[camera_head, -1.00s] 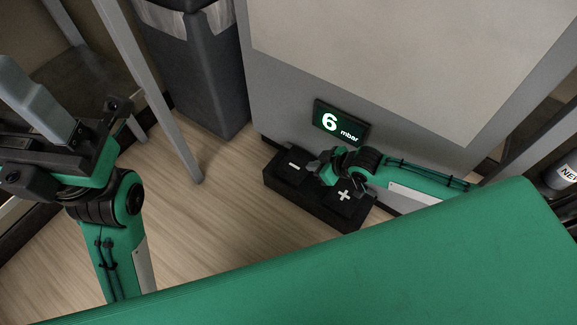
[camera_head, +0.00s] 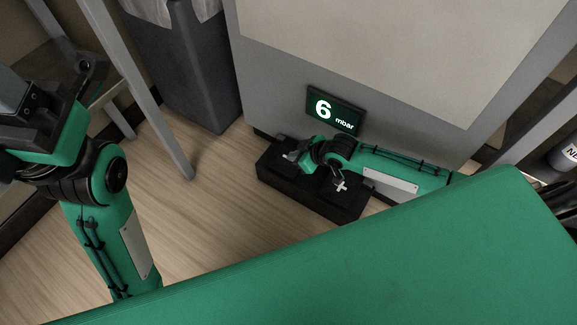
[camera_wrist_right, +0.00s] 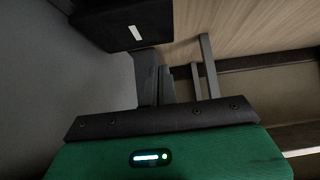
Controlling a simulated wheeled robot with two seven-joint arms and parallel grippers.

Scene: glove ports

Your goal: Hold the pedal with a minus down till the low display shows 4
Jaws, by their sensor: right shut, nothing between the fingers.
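The black pedal box (camera_head: 330,206) stands on the floor at the foot of the grey cabinet. Its plus pedal (camera_head: 341,187) shows in the head view; the minus mark there is hidden by my right gripper (camera_head: 295,157). The right wrist view shows the minus pedal (camera_wrist_right: 120,25) with its white bar, apart from the fingertips in that picture. My right gripper (camera_wrist_right: 158,84) is shut and empty, over the minus side; I cannot tell whether it touches. The low display (camera_head: 335,109) reads 6 mbar. My left gripper (camera_head: 18,98) is partly cut off at the left edge; its fingers are unclear.
A dark grey bin (camera_head: 190,75) stands left of the cabinet (camera_head: 285,70). Metal legs (camera_head: 150,100) rise at the left. A labelled cylinder (camera_head: 566,152) is at the right edge. The wood floor (camera_head: 190,225) left of the pedals is clear.

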